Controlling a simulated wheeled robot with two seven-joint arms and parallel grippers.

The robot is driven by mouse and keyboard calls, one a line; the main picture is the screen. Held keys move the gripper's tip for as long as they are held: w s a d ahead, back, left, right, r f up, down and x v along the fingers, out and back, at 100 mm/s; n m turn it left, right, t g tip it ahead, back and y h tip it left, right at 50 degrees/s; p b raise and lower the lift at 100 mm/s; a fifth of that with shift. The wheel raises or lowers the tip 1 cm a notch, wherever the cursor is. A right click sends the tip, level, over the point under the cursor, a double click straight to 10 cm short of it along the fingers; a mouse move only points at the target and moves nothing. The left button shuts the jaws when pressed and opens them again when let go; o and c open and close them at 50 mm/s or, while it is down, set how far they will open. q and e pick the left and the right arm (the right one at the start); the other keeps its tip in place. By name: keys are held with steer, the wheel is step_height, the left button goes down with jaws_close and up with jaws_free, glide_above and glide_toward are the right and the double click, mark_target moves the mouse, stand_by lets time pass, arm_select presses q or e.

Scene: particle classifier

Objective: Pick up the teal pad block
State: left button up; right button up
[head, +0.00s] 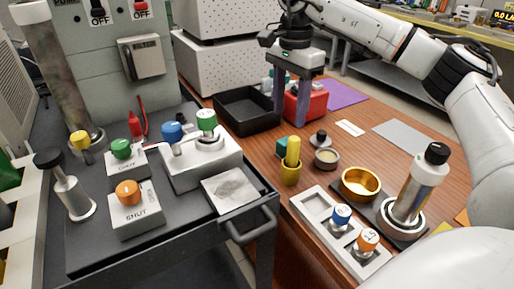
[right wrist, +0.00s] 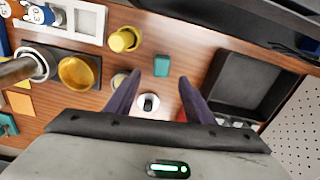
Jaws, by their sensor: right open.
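The teal pad block (head: 281,148) lies on the wooden table, partly hidden behind a yellow cylinder in a yellow cup (head: 291,172) in the head view. In the right wrist view the teal block (right wrist: 161,65) shows whole, just beyond and between the fingertips. My right gripper (head: 289,122) points down above the table, behind the block in the head view. Its two purple fingers (right wrist: 159,80) are apart with nothing held between them. My left gripper is not in view.
A black tray (head: 247,128) lies left of the gripper, and a red box (head: 318,104) stands close behind its fingers. A small dark knob (head: 320,138), a gold bowl (head: 361,184) and a white rack (head: 318,207) stand nearby. A dark cart (head: 110,247) is at left.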

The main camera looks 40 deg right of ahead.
glide_above(285, 141)
step_height(285, 141, down, 5)
steer(key=shift+s+r+b, duration=0.1)
steer(key=shift+r+b, duration=0.1)
steer(key=shift+b, duration=0.2)
steer(key=shift+d+f+b, duration=0.1)
steer(key=shift+f+b, duration=0.55)
steer(key=shift+f, duration=2.05)
steer(key=c, duration=1.1)
steer(key=shift+r+p, duration=1.05)
steer(key=shift+r, duration=4.05)
